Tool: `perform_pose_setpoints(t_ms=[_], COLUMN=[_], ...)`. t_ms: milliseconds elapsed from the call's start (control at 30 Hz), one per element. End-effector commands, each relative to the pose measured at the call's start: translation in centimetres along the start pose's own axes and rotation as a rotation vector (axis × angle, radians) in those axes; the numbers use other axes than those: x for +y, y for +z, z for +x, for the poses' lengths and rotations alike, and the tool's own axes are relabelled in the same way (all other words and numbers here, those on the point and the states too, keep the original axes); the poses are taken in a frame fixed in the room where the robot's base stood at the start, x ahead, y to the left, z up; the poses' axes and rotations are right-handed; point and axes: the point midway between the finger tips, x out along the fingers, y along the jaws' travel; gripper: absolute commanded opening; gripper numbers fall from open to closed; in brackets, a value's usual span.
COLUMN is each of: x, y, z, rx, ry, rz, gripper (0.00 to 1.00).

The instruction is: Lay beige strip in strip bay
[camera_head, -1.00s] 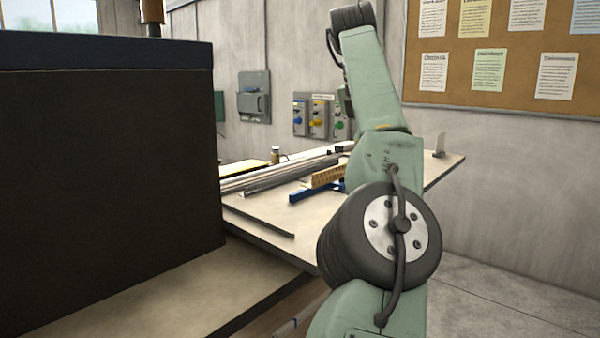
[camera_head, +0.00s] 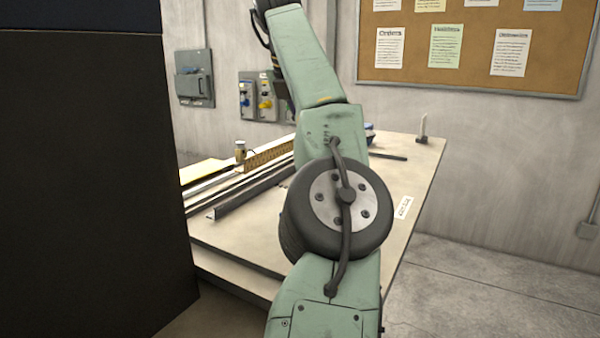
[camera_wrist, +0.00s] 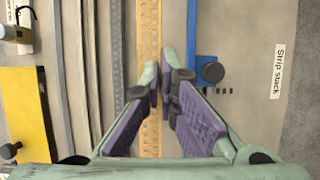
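A tan, perforated strip (camera_wrist: 149,30), the only beige-looking one I can pick out, runs from top to bottom of the wrist view. It lies between a grey rail and a blue bar. In the head view, part of a similar strip (camera_head: 268,157) shows left of my arm. My gripper (camera_wrist: 160,78) is over the strip's right edge, its fingertips separated by only a narrow gap. I cannot tell whether anything thin is pinched between them, or whether they touch the strip. My gripper is hidden in the head view. No bay label is readable.
A grey rail (camera_wrist: 119,45) lies left of the strip; a blue bar with a dark knob (camera_wrist: 205,35) lies right. A "Strip stack" label (camera_wrist: 278,72) is further right. A yellow plate (camera_wrist: 27,120) is at left. A large dark box (camera_head: 90,170) blocks the head view's left.

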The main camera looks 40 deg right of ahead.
Motion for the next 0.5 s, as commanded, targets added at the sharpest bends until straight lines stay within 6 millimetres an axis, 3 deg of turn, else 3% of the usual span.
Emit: perform_pose_setpoints(t_ms=[200, 500], x=[-0.3, -0.2], y=[-1.4, -2.6], z=[3.3, 5.8], rx=[0.012, 0.017], ry=[-0.011, -0.007], rz=[-0.002, -0.003], gripper=[0.0, 0.0])
